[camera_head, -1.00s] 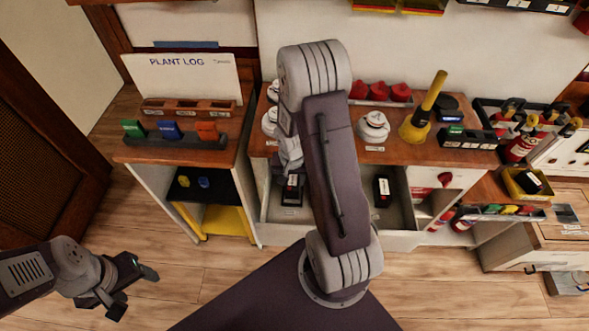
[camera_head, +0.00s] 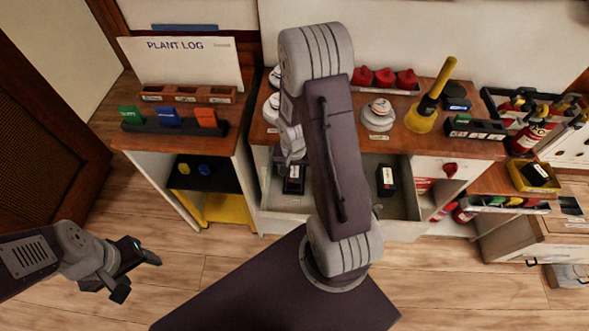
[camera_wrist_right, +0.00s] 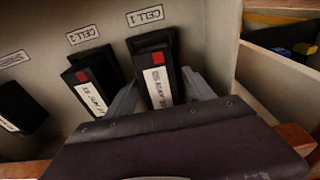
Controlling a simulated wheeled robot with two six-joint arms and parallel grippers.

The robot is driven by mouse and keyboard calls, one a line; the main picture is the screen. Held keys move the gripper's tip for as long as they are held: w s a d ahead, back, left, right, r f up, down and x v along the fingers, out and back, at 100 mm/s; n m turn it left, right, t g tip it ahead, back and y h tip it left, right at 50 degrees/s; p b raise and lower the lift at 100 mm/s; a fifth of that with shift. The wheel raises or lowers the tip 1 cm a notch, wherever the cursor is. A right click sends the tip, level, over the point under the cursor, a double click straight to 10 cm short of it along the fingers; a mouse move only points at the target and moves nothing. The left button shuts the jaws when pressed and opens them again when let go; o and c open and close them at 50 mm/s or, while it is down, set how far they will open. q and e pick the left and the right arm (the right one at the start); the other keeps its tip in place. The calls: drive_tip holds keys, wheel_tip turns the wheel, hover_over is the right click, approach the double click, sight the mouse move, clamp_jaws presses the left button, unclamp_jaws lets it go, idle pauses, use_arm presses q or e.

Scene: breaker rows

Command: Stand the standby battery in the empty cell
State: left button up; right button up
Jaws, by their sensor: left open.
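My right gripper (camera_wrist_right: 160,98) is in the open drawer (camera_head: 404,202). Its two fingers lie close against both sides of a black battery (camera_wrist_right: 158,85) with a red square and a white label, in front of the plate marked CELL 1. A second such battery (camera_wrist_right: 88,92) stands beside it at CELL 2. A third battery (camera_wrist_right: 20,108) is at the left edge; the plate above it is too small to read. The head view shows batteries at the drawer's left (camera_head: 293,180) and right (camera_head: 387,180); my right arm hides the middle. My left gripper (camera_head: 137,274) is open and empty over the floor.
The bench top (camera_head: 350,140) above the drawer carries white round parts, red knobs and a yellow-handled tool (camera_head: 430,105). A cabinet with a PLANT LOG board (camera_head: 190,62) stands at left. The drawer's side wall (camera_wrist_right: 250,85) is close to the gripper. The floor at left is clear.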

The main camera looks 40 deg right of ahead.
sight(294, 172)
wheel_tip(294, 172, up, 11)
drive_tip(key=p, duration=0.4)
drive_tip(key=s+a+r+n, duration=0.2)
drive_tip(key=s+a+n, duration=0.1)
drive_tip(key=a, duration=0.3)
drive_tip(key=s+a+r+n+y, duration=0.1)
drive_tip(key=s+a+r+n, duration=0.1)
drive_tip(key=s+a+n, duration=0.1)
drive_tip(key=shift+s+a+r+n+p, duration=0.25)
drive_tip(key=shift+a+n+p, duration=0.2)
drive_tip(key=shift+a+n, duration=0.7)
